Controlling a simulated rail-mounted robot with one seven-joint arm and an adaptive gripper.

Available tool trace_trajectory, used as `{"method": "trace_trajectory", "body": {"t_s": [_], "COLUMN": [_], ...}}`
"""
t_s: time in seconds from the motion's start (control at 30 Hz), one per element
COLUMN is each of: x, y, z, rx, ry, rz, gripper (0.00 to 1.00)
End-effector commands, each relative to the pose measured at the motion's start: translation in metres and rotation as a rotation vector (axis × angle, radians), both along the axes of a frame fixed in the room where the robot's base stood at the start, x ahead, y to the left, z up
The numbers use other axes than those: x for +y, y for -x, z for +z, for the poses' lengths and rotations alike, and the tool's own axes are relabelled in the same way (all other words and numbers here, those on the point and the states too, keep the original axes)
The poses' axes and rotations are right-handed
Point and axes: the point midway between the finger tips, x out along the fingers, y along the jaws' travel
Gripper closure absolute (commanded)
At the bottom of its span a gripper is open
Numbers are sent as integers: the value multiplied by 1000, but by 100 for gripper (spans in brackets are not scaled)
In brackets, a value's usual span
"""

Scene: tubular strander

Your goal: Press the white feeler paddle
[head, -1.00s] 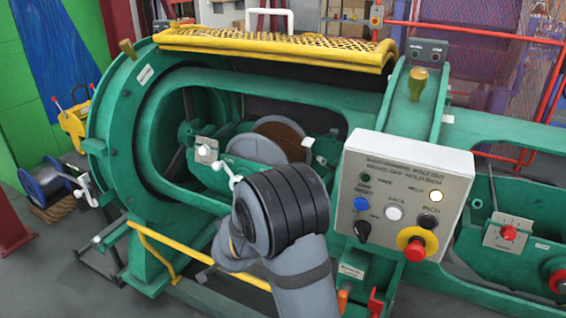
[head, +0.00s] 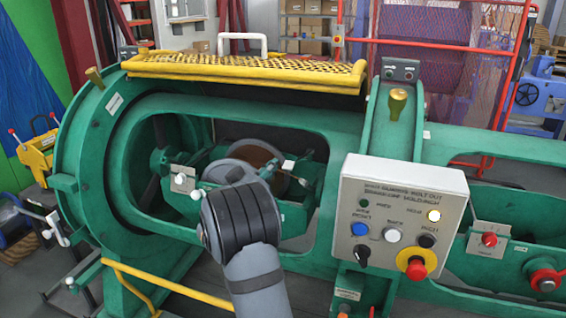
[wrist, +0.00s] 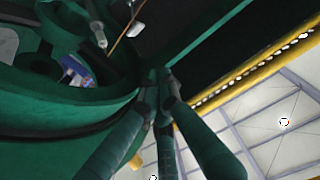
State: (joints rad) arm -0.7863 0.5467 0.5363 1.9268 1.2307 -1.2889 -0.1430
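A small white tab (head: 288,165), which looks like the white feeler paddle, stands by the right side of the bobbin in the green machine's opening. I cannot be sure that it is the paddle. A small white piece (wrist: 138,30) in the wrist view may be the same part. My arm rises in front of the opening in the head view, and its dark wrist hides my gripper and part of the cradle. In the wrist view my gripper (wrist: 160,92) shows dark green-tinted fingers whose tips come close together, with nothing visible held. No contact with the paddle is visible.
The bobbin (head: 254,154) sits in a green cradle within the opening. A yellow mesh guard (head: 245,68) lies above it and a yellow rail (head: 170,288) runs below. The control panel (head: 398,215), with several buttons and a lit lamp, stands to the right of my arm.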

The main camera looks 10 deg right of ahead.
Motion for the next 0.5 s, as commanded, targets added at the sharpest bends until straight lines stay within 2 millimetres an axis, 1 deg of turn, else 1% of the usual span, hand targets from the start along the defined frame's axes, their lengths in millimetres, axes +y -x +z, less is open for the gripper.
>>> {"method": "trace_trajectory", "body": {"t_s": [0.27, 0.37, 0.5], "x": [-1, -4, -14], "y": [-1, -6, -23], "z": [0, 0, 1], "rx": [1, 2, 1], "ry": [-2, -3, -3], "rz": [1, 0, -2], "gripper": [100, 100, 100]}}
